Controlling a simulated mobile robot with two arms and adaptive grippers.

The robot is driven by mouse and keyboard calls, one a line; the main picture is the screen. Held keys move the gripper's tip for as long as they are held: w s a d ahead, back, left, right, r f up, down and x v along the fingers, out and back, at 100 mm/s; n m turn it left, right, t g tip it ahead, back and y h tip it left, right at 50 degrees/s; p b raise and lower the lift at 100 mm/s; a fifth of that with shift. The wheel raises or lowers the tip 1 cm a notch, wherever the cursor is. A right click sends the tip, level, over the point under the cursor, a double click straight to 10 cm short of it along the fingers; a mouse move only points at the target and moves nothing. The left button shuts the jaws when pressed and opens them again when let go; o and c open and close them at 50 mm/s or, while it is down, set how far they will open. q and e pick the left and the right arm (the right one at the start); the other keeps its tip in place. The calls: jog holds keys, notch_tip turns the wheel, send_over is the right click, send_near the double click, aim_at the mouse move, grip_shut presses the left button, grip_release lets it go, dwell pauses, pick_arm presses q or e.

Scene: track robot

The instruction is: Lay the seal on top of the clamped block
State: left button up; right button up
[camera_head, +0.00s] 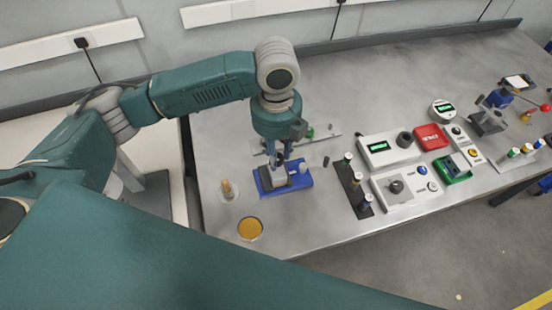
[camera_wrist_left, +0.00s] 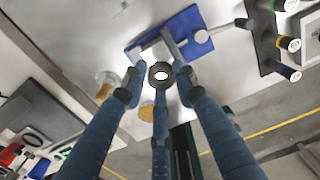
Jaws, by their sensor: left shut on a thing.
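The seal is a small dark ring (camera_wrist_left: 160,66) with a bright hole, held between the fingertips of my left gripper (camera_wrist_left: 160,77) in the left wrist view. In the head view my left gripper (camera_head: 280,160) points down over the blue clamp (camera_head: 265,189). The fingers hide the seal there. A grey block (camera_head: 274,180) sits in the clamp below the fingers. In the wrist view the blue clamp (camera_wrist_left: 187,22) lies beyond the ring. The gap between seal and block cannot be told. My right gripper is not in view.
A clear cup (camera_head: 228,192) and an amber-filled dish (camera_head: 249,229) stand near the clamp. A dark rack (camera_head: 352,188) with several capped vials is to its right. Instrument boxes (camera_head: 390,148) stand farther right.

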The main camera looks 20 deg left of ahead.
pick_arm(q)
notch_tip(320, 180, down, 4)
jog(key=shift+a+r, duration=0.1)
jog(key=shift+r, duration=0.15)
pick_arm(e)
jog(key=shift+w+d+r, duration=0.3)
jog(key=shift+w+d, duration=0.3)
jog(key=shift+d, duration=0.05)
pick_arm(q)
jog(key=shift+f, duration=0.15)
jog(key=o, duration=0.8)
jog(key=shift+o, duration=0.2)
notch_tip(320, 180, up, 12)
jog(key=b, duration=0.1)
jog(key=shift+r+b, duration=0.2)
jog(key=shift+b, duration=0.15)
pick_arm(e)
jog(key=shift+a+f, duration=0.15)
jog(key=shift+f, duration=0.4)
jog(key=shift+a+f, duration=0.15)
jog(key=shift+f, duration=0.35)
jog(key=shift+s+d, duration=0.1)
